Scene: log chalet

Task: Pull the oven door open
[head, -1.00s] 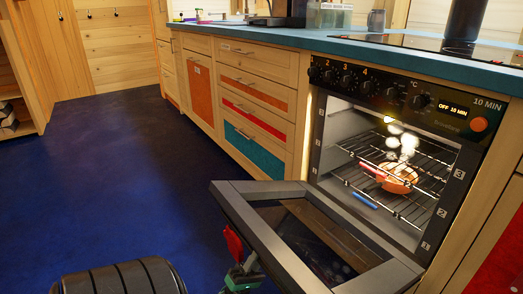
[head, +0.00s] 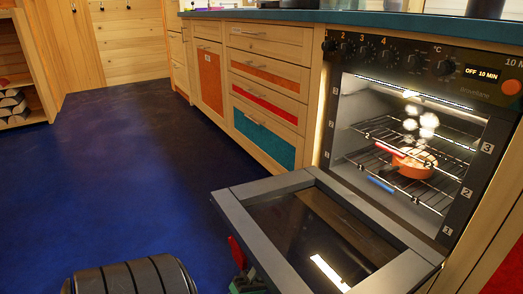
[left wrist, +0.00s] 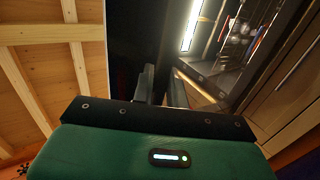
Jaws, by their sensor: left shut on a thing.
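The oven door (head: 240,213) is a grey frame with a dark glass pane. In the head view it hangs far down, close to flat, in front of the lit oven (head: 400,150). My left gripper (head: 248,281) is at the door's outer edge, low in the head view and partly hidden behind it. In the left wrist view its dark fingers (left wrist: 150,84) are shut at the door's edge; the exact grip spot is hard to see. My right gripper is in neither view.
An orange pan (head: 414,165) sits on the oven rack, with a blue item (head: 380,185) below it. Wooden drawers (head: 265,90) stand left of the oven under a teal worktop (head: 290,16). The dark blue floor (head: 130,160) on the left is clear.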

